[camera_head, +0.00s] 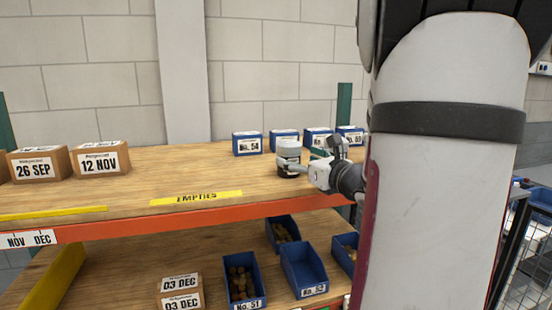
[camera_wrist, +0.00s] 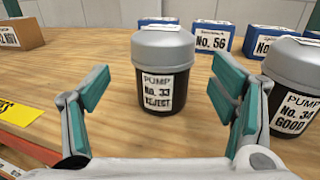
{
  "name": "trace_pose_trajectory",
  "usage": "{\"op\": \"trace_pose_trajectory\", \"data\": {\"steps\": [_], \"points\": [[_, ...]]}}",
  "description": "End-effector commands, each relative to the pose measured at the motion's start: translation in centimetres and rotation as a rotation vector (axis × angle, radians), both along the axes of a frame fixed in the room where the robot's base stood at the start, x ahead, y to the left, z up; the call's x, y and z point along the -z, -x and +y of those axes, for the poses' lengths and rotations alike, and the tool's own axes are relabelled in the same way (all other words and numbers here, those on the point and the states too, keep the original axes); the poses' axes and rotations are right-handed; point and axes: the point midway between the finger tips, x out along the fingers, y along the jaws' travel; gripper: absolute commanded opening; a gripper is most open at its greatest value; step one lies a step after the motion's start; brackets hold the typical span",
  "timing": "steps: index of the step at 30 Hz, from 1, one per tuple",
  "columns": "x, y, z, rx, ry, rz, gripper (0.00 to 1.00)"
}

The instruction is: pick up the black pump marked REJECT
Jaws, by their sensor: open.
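The black pump with a grey lid (camera_wrist: 163,60) stands upright on the wooden shelf, and its label reads PUMP No. 33 REJECT. A similar pump in the head view (camera_head: 288,160) stands at my gripper, its label too small to read. My gripper (camera_wrist: 163,88) is open, with one green-padded finger to each side of the REJECT pump in the wrist view. The pump shows beyond the fingertips, with gaps on both sides. In the head view my gripper (camera_head: 306,168) reaches in from the right.
A second black pump (camera_wrist: 293,75) marked GOOD stands close on the right, beside the right finger. Blue numbered boxes (camera_head: 248,143) line the back. Blue bins (camera_head: 303,270) fill the lower shelf.

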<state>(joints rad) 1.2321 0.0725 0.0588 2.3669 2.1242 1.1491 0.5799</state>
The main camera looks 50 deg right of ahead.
Motion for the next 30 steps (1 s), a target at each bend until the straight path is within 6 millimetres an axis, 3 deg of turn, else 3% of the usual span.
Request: {"op": "trace_pose_trajectory", "data": {"steps": [12, 21, 30], "points": [[0.1, -4.5, -1.7, -0.003, 0.000, 0.000, 0.79], [0.2, -5.0, -1.8, -0.001, 0.000, 0.001, 0.79], [0.2, -4.9, -1.8, -0.001, 0.001, 0.001, 0.11]]}}
